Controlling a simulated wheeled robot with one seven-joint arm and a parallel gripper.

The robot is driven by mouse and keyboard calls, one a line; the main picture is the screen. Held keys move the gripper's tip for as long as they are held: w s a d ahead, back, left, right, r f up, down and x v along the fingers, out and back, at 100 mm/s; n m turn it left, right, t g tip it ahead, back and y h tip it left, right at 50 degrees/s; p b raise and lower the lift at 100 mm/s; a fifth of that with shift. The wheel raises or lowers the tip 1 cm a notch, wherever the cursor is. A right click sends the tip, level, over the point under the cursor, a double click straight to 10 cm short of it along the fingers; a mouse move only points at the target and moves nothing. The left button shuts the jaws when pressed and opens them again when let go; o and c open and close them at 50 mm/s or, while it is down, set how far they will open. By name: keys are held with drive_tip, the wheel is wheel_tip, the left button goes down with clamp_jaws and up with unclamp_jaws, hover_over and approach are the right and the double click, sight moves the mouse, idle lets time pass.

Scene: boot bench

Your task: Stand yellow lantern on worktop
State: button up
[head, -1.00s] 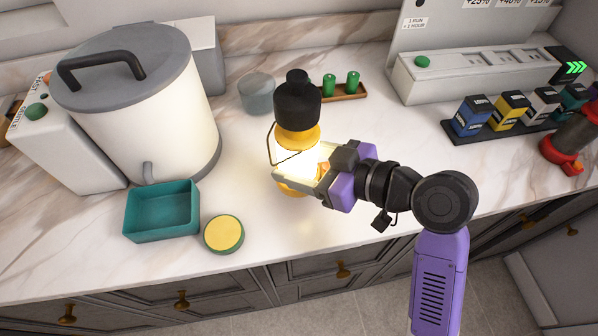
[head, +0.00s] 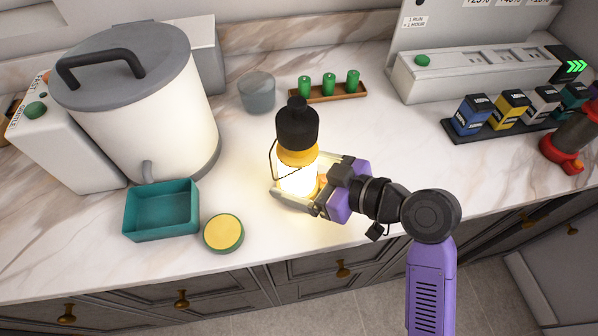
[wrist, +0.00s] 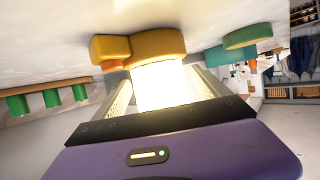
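The yellow lantern (head: 297,128) has a black top, a yellow collar, a bright glowing glass and a wire handle. It is upright and appears to stand on the worktop (head: 240,185) near the front edge. My gripper (head: 300,178) has one finger on each side of the glass, low down. The fingers look spread, with a narrow gap at the glass in the wrist view, where the lantern's yellow base (wrist: 155,45) shows against the worktop. The glow and the near finger hide most of the base in the head view.
A teal tray (head: 161,233) and a round yellow-topped tin (head: 223,233) lie left of the lantern. A large white pot (head: 150,115) stands behind them. A glass jar (head: 257,93) and a wooden rack (head: 318,97) with green cylinders are behind.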

drive_tip(key=shift+r, duration=0.2)
drive_tip(key=b+v, duration=0.1)
drive_tip(key=v, duration=1.1)
idle(0.3)
